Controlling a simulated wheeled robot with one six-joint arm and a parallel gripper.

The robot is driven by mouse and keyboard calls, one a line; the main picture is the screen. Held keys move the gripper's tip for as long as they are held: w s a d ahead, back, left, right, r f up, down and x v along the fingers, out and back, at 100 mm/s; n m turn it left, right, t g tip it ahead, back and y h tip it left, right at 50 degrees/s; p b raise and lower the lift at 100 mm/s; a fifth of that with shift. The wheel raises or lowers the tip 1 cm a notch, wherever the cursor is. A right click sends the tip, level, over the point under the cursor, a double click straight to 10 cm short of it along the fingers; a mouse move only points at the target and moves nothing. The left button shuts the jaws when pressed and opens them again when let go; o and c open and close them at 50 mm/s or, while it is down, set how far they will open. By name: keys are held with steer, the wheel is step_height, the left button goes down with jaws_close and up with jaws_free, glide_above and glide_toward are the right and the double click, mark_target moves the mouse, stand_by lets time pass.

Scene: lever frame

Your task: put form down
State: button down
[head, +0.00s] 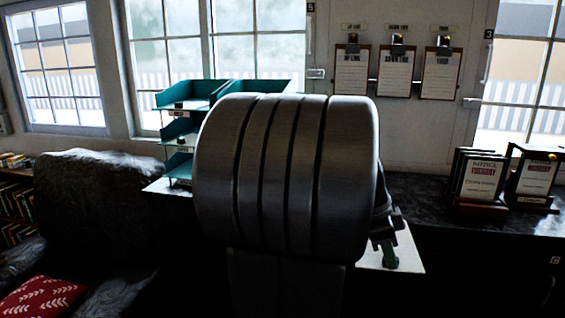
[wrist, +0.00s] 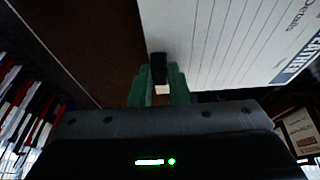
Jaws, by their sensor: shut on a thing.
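The form (wrist: 235,40) is a white sheet with ruled lines, the word "Details" and a blue band, filling the upper right of the wrist view. My gripper (wrist: 158,85) has green fingers shut on a small black piece at the form's edge, with a pale bit below it. In the head view my gripper (head: 388,252) shows partly at the lower right of my arm, against a white surface (head: 408,258). My arm hides most of what lies behind it, and I cannot tell there whether the form touches anything.
A dark counter (head: 425,195) runs under the windows. Teal stacked trays (head: 180,130) stand left of my arm. Framed signs (head: 482,180) stand on the counter at right. Clipboards (head: 397,72) hang on the wall. A dark armchair (head: 95,205) with a red cushion (head: 45,297) is at left.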

steer(key=w+a+f+n, duration=0.1)
steer(key=w+n, duration=0.1)
steer(key=w, duration=0.1)
steer(key=w+a+f+n+t, duration=0.1)
steer(key=w, duration=0.3)
steer(key=w+a+f+n+t, duration=0.1)
steer(key=w+a+n, duration=0.1)
steer(key=w, duration=0.1)
steer(key=shift+w+f+n, duration=0.3)
steer(key=w+a+f+n+t+y, duration=0.2)
steer(key=w+a+f+n, duration=0.45)
steer(key=w+a, duration=0.35)
steer(key=w+a+f+n+t+y, duration=0.1)
steer(key=w+a+f+n+y, duration=0.1)
steer(key=w+a+f+n, duration=0.55)
steer(key=s+f, duration=0.8)
steer(key=f, duration=0.1)
steer(key=shift+s+a+f+n, duration=0.25)
steer(key=shift+s+a+n, duration=0.05)
steer(key=shift+a, duration=0.15)
steer(key=shift+d, duration=0.1)
